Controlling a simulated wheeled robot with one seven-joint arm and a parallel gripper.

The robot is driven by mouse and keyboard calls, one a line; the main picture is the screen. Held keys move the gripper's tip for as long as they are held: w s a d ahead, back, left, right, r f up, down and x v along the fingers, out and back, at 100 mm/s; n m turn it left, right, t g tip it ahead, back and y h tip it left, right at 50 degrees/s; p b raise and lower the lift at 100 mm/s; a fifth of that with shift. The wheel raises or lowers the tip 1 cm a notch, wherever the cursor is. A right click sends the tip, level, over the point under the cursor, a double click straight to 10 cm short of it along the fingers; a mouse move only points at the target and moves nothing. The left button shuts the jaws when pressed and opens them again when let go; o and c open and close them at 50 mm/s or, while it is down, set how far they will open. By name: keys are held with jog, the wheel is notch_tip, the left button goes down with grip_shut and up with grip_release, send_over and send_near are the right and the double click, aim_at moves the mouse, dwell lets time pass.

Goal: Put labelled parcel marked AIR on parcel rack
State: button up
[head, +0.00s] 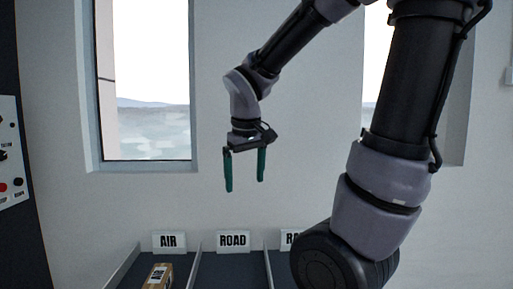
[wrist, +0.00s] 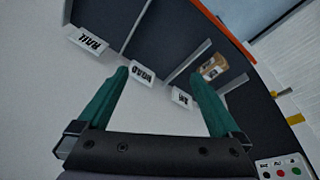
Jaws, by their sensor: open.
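A brown parcel (head: 157,277) with a white label lies in the dark lane behind which the AIR sign (head: 168,241) stands. The label's print is too small to read. The parcel also shows in the wrist view (wrist: 214,67), beside the tip of the right finger. The dark lanes with dividers look like the parcel rack (head: 198,276), cut off by the picture's lower edge. My gripper (head: 245,185) is open and empty, pointing down, well above the lanes and to the right of the parcel. Its green fingers (wrist: 161,76) are spread apart in the wrist view.
A ROAD sign (head: 233,240) and a partly hidden third sign (head: 290,239), reading RAIL in the wrist view (wrist: 87,40), stand along the wall. Thin dividers separate the lanes. A button panel (head: 10,160) is at the left. The air around my gripper is clear.

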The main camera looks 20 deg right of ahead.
jog(key=s+r+m+t+y, duration=0.2)
jog(key=s+r+m+t, duration=0.2)
jog(key=r, duration=0.4)
jog(key=shift+s+d+m+y, duration=0.4)
jog(key=shift+s+m, duration=0.25)
jog(key=shift+m, duration=0.55)
jog(key=shift+r, duration=0.1)
dwell(0.3)
